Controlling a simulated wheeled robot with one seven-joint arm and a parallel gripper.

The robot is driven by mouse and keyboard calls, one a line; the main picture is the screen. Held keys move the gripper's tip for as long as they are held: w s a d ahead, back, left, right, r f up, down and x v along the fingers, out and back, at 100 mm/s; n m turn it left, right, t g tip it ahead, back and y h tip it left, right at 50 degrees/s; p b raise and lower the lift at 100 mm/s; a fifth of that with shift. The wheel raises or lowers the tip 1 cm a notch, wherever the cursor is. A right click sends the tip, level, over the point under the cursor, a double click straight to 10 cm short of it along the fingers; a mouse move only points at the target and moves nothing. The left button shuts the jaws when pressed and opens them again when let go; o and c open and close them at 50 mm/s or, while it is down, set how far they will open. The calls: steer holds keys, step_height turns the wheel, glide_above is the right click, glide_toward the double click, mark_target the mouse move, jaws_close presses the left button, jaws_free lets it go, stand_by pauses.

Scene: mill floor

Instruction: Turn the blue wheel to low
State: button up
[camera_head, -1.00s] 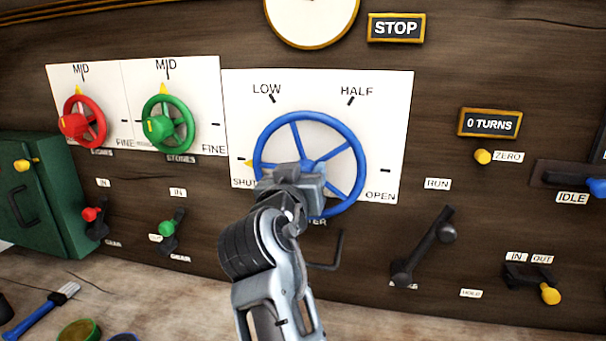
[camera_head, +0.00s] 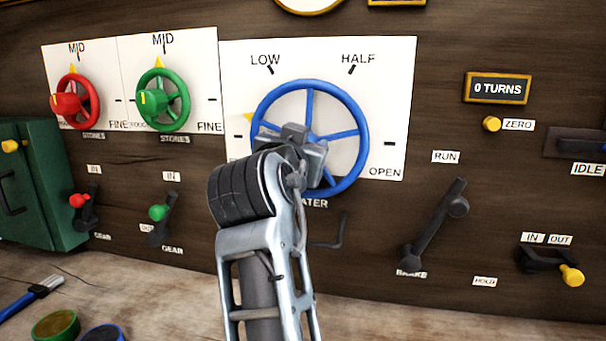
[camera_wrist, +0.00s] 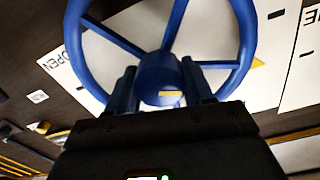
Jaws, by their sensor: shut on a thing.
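The blue wheel (camera_head: 356,122) is mounted on a white dial plate (camera_head: 395,100) marked LOW, HALF and OPEN; the shut label is hidden behind my arm. Its yellow pointer (camera_head: 249,117) is at the left rim, below the LOW mark (camera_head: 270,69) and short of it. My gripper (camera_head: 302,150) is at the wheel's middle, hiding the hub in the head view. In the wrist view my two fingers (camera_wrist: 159,70) stand on either side of the blue hub (camera_wrist: 160,80), shut on it. The yellow pointer also shows at the rim there (camera_wrist: 258,63).
Red (camera_head: 92,101) and green (camera_head: 183,100) wheels stand left on the same panel, both pointing near MID. A brake lever (camera_head: 435,225) and a yellow-knobbed lever (camera_head: 545,258) are at the right. A brush (camera_head: 32,297) and small pots (camera_head: 56,326) lie on the bench.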

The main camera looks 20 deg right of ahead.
steer(key=m+b, duration=0.2)
steer(key=b, duration=0.1)
steer(key=m+b, duration=0.2)
steer(key=b, duration=0.2)
steer(key=shift+f, duration=0.3)
steer(key=m+b, duration=0.3)
steer(key=shift+r, duration=0.25)
steer(key=shift+r+m+b, duration=0.1)
steer(key=shift+m+b, duration=0.25)
steer(key=shift+m, duration=0.05)
steer(key=o, duration=1)
steer(key=shift+s, duration=0.1)
steer(key=v, duration=0.7)
steer(key=shift+s+a, duration=0.15)
steer(key=shift+s, duration=0.15)
